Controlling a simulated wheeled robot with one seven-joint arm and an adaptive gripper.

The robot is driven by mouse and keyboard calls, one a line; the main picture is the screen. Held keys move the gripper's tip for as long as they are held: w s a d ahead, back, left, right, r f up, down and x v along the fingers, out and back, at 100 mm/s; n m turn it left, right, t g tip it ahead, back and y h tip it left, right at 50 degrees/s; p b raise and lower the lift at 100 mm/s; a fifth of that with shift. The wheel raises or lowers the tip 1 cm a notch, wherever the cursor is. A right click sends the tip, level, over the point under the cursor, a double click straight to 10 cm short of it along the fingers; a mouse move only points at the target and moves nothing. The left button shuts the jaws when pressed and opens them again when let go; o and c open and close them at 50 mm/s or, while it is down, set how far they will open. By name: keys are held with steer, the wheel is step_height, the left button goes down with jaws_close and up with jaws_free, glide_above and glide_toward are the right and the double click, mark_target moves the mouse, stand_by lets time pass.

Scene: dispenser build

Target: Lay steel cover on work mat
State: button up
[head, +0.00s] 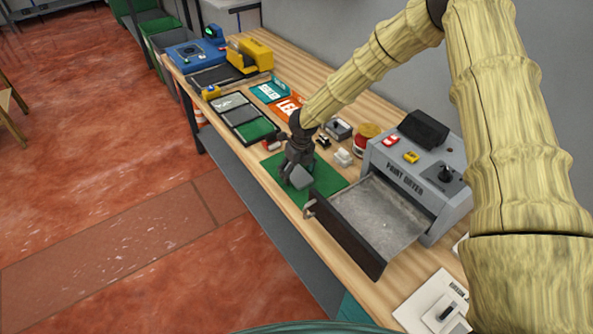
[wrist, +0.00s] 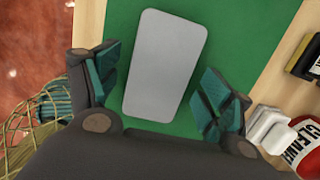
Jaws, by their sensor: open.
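The steel cover (wrist: 166,65) is a plain light grey plate with rounded corners. In the wrist view it appears to lie flat on the green work mat (wrist: 235,35), with green on both sides of it. My gripper (wrist: 160,82) is open, with one finger to the left of the cover and one to the right; a gap shows on each side. The cover's near end is close to the gripper's body. In the head view, my gripper (head: 297,180) is low over the work mat (head: 328,181) and hides part of it.
The paint dryer (head: 415,185) has its drawer (head: 375,215) pulled out just right of the mat.

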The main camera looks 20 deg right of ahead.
mark_target(300, 176)
step_height(300, 176, up, 12)
steer(key=s+b, duration=0.1)
steer(key=b, duration=0.1)
steer(key=shift+s+d, duration=0.3)
steer(key=shift+s, duration=0.05)
stand_by(0.3)
